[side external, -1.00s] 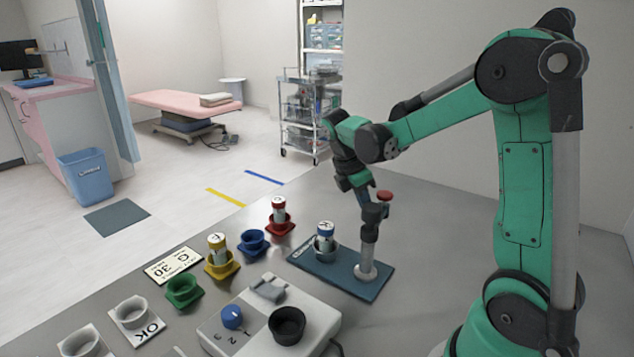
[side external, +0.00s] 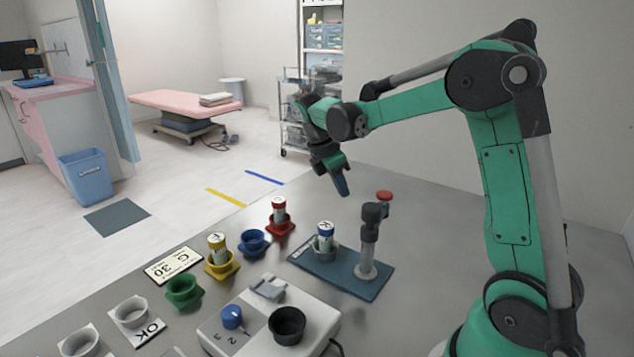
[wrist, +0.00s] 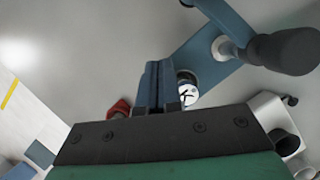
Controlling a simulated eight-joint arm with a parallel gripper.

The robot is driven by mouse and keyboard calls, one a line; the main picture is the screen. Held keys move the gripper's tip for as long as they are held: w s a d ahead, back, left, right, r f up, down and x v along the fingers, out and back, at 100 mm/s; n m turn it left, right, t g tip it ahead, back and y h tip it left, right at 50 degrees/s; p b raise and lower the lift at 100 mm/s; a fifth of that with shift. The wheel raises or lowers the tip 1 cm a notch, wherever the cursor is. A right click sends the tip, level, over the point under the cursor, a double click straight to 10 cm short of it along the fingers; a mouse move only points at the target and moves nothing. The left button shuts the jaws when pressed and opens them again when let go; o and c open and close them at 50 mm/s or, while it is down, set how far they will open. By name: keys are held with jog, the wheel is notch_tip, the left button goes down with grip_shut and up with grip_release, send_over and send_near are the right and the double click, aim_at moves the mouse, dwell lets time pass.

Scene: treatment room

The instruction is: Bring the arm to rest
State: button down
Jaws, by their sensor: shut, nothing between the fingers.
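My gripper (side external: 343,187) hangs in the air above the back part of the table, pointing down. It is shut and empty, and its fingers (wrist: 158,85) lie side by side in the wrist view. It is apart from the grey post (side external: 368,240) on the blue plate (side external: 313,260), up and to the left of the post's top in the side view. A vial with a blue band (side external: 325,236) stands upright in a grey cup on that plate; in the wrist view its white cap (wrist: 187,94) shows just right of my fingers.
A red holder (side external: 279,226) and a yellow holder (side external: 222,268) hold vials. The blue holder (side external: 253,243) and green holder (side external: 184,292) look empty. A white device with a blue knob (side external: 232,317) and black cup (side external: 287,325) stands in front.

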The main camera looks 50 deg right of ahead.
notch_tip(320, 180, up, 6)
jog(key=w, duration=0.3)
jog(key=s+a+f+m+t+y, duration=0.2)
jog(key=s+a+m+t, duration=0.2)
jog(key=a, duration=0.4)
jog(key=s+a+f+m+t+y, duration=0.1)
jog(key=s+a+f+m+t, duration=0.1)
jog(key=s+a+m+t, duration=0.3)
jog(key=a+m, duration=0.2)
jog(key=a, duration=0.2)
jog(key=shift+a+f+m+t+y, duration=0.15)
jog(key=shift+f+m+t+y, duration=0.15)
jog(key=shift+y, duration=0.1)
